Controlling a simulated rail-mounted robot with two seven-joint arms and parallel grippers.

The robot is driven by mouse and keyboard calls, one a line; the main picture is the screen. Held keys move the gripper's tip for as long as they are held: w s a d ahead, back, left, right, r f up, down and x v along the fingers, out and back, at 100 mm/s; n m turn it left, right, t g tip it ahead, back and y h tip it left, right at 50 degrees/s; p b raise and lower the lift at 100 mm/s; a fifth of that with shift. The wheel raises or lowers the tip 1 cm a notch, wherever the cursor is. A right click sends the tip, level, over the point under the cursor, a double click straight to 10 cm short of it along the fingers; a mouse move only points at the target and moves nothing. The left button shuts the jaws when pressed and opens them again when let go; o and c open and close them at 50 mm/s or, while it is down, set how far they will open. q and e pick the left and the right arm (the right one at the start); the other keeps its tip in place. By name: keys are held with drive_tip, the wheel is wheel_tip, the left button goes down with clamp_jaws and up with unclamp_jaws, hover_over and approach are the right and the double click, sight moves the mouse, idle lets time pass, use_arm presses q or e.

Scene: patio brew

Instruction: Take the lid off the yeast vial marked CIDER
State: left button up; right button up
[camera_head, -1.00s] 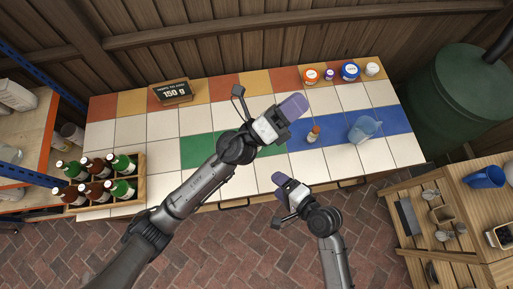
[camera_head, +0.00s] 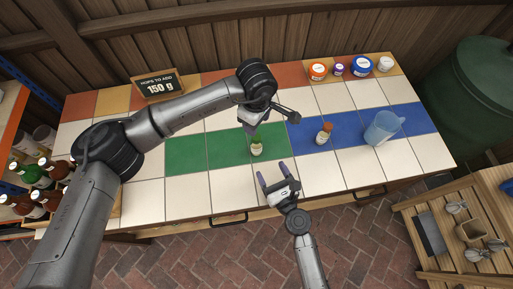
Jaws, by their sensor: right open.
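A small vial (camera_head: 256,147) with a pale label stands on the green tiles, right below my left gripper (camera_head: 251,128). The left gripper points down at its top; its fingers are mostly hidden, so I cannot tell whether they touch it. A second small vial (camera_head: 324,133) with an orange-brown body and pale label stands upright on the blue tiles. The writing on both is too small to read, so I cannot tell which is CIDER. My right gripper (camera_head: 273,173) is open and empty near the table's front edge, below the green-tile vial.
A clear blue jug (camera_head: 382,128) stands right of the second vial. A sign reading 150 g (camera_head: 159,86) stands at the back left. A bottle crate (camera_head: 115,205) is partly behind my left arm.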

sight(259, 148)
drive_tip(key=x, duration=1.2)
drive_tip(key=shift+w+a, duration=0.25)
drive_tip(key=shift+w, duration=0.25)
drive_tip(key=shift+c, duration=0.3)
clamp_jaws()
use_arm(q)
drive_tip(key=m, duration=0.4)
drive_tip(key=shift+f, duration=0.4)
drive_tip(key=shift+m, duration=0.3)
drive_tip(key=shift+f, duration=3.6)
